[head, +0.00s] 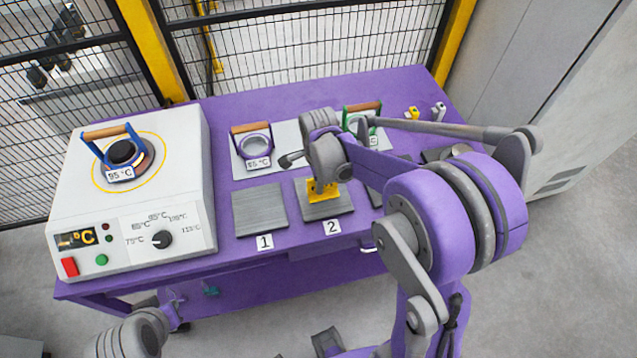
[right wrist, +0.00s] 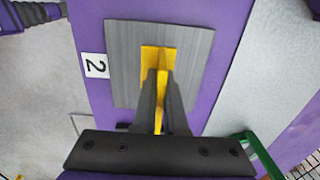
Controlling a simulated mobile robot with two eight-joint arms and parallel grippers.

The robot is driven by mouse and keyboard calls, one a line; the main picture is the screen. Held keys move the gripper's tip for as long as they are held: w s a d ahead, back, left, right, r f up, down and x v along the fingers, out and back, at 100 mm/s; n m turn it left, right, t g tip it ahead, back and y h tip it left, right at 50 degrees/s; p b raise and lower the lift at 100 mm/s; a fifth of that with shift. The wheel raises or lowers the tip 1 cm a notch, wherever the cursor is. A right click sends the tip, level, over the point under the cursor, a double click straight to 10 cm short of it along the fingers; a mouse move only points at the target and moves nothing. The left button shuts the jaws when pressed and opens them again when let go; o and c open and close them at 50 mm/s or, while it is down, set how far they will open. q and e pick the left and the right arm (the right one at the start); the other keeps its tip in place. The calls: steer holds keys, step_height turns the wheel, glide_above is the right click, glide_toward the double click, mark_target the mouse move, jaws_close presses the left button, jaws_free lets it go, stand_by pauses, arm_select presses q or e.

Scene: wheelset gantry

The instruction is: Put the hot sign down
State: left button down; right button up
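The hot sign is a small yellow piece (head: 318,191), at the metal plate marked 2 (head: 341,207). In the right wrist view the yellow sign (right wrist: 152,56) shows between the two dark fingers of my right gripper (right wrist: 161,90), which are shut on it. Its foot is over the middle of plate 2 (right wrist: 125,40). I cannot tell whether it touches the plate. In the head view my right wrist hides the sign's upper part. My left arm shows at the lower left, below the table; its gripper fingers are not clear.
A white heater (head: 75,205) with a blue-handled ring stands at left on the purple table (head: 240,110). Plate 1 (head: 259,208) is bare. Purple-handled (head: 253,150) and green-handled (head: 362,108) rings stand behind. Small yellow (head: 412,113) and grey (head: 438,111) pieces stand at the back right.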

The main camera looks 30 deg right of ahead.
steer(key=o, duration=0.4)
steer(key=shift+s, duration=0.1)
steer(key=shift+o, duration=0.2)
steer(key=shift+r, duration=0.2)
step_height(320, 180, up, 12)
steer(key=shift+f+p, duration=0.1)
steer(key=shift+p, duration=0.6)
steer(key=s+a+f+n+t, duration=0.1)
steer(key=s+a+n+t, duration=0.1)
steer(key=s+n, duration=0.5)
steer(key=s+a+f+n+t, duration=0.2)
steer(key=s+n, duration=0.6)
steer(key=n, duration=0.5)
steer(key=shift+a+f+n+t, duration=0.15)
steer(key=shift+a+n+t, duration=0.15)
steer(key=shift+a+t, duration=0.6)
